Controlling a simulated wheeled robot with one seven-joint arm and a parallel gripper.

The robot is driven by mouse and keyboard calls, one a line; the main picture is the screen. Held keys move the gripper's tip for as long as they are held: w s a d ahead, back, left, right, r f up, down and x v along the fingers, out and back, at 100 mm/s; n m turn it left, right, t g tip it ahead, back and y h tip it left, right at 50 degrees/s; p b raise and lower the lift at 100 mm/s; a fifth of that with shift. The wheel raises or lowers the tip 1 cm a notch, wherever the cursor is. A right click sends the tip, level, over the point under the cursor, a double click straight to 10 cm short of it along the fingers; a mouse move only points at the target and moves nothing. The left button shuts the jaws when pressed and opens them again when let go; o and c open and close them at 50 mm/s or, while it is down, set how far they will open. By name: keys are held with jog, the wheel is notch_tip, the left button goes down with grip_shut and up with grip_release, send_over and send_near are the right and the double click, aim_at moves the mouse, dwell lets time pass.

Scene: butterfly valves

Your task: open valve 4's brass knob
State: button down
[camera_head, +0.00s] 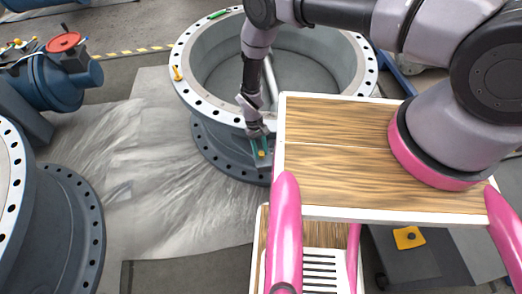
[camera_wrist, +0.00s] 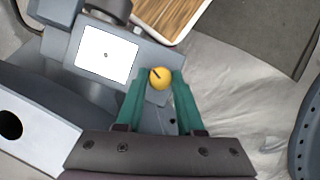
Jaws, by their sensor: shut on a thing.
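A brass-yellow knob (camera_wrist: 159,78) with a dark line across its face sits on a small grey block on the side of the large grey valve body (camera_head: 213,135). In the head view my gripper (camera_head: 260,147) reaches down past the valve's near rim. A white plate (camera_wrist: 105,54) is beside the knob; no valve number is readable. The knob's underside is hidden.
The valve's bolted flange (camera_head: 190,85) lies close behind my gripper. A wood-topped surface (camera_head: 335,150) is just right of it. A valve with a red handwheel (camera_head: 63,42) is at the back left, and another bolted flange (camera_head: 85,225) is at the front left. Grey floor between is open.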

jog(key=n+t+h, duration=0.1)
jog(key=n, duration=0.4)
jog(key=shift+a, duration=0.1)
dwell(0.4)
jog(key=c, duration=0.5)
grip_release()
jog(key=shift+s, duration=0.1)
jog(key=shift+h, duration=0.3)
jog(key=v, duration=1)
jog(key=shift+r, duration=0.45)
